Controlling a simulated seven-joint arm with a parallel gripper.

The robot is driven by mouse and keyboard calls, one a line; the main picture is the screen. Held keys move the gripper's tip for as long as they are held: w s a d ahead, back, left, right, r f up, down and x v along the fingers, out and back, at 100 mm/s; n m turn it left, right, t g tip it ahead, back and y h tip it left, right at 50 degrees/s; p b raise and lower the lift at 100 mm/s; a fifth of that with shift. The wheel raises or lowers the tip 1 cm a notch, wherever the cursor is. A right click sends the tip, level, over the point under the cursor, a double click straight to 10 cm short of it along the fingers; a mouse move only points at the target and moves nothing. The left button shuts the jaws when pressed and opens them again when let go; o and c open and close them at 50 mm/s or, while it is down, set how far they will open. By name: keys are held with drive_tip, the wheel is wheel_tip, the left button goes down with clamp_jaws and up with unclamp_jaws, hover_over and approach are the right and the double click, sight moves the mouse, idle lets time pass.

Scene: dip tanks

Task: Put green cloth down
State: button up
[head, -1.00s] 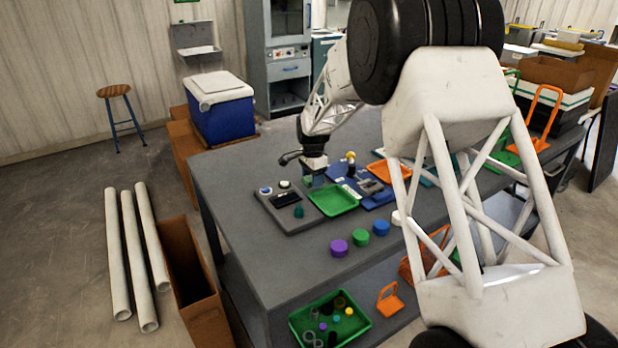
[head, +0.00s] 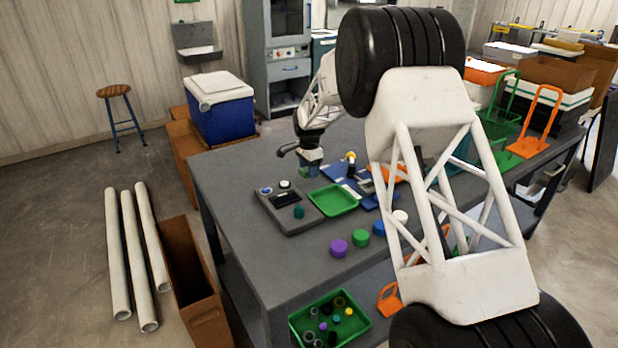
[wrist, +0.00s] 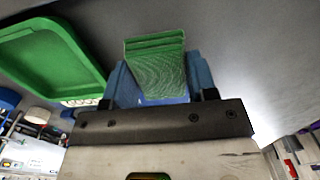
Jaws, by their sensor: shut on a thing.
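The green cloth (wrist: 155,68) is a folded, ridged stack between the blue fingers of my gripper (wrist: 158,85) in the wrist view. My gripper is shut on it. In the head view my gripper (head: 309,170) is over the grey table, just behind the green tray (head: 334,201). The cloth is too small there to make out clearly. In the wrist view the green tray (wrist: 45,65) is to the left of the cloth, apart from it. Grey tabletop shows beyond the cloth; whether the cloth touches it, I cannot tell.
Purple (head: 338,247), green (head: 361,236) and blue (head: 378,228) round pieces stand in front. The tabletop's far left (head: 240,165) is clear.

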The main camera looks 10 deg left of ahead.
sight(309, 182)
drive_tip(key=shift+f, duration=1.75)
drive_tip(key=shift+f, duration=0.1)
drive_tip(key=o, duration=1)
drive_tip(key=shift+c, duration=0.2)
wheel_tip(309, 182, up, 12)
drive_tip(key=shift+r, duration=0.1)
